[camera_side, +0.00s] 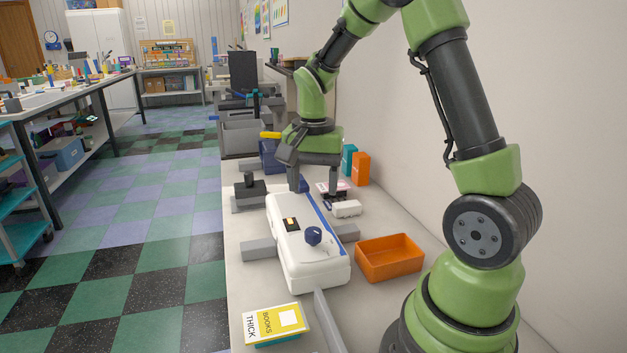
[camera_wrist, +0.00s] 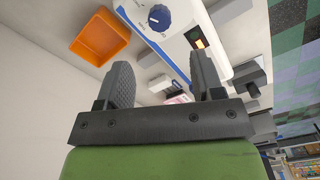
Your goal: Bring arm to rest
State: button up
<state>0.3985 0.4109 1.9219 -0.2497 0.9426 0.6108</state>
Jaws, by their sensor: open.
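My gripper (camera_side: 314,187) is open and points down over the far end of the white machine on the bench. Nothing shows between its fingers. In the wrist view my gripper (camera_wrist: 162,78) also has its two dark fingers wide apart and empty. The white machine (camera_side: 297,236) has a blue knob, a small lit window and a blue strip along one side. The machine also shows in the wrist view (camera_wrist: 176,48), beyond the fingers. I cannot tell whether a fingertip touches anything.
An empty orange tray (camera_side: 389,258) sits right of the machine. A yellow "THICK BOOKS" item (camera_side: 275,323) lies at the near bench end. A small white block (camera_side: 347,209) and teal (camera_side: 349,160) and orange (camera_side: 361,168) boxes stand near the wall. Bench space between tray and books is partly clear.

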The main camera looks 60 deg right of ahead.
jog(key=s+a+r+n+t+y, duration=0.2)
jog(key=s+a+r+n+t, duration=0.5)
jog(key=s+a+r+n, duration=0.3)
jog(key=s+a+r, duration=0.2)
jog(key=a, duration=0.2)
jog(key=shift+s+r, duration=0.15)
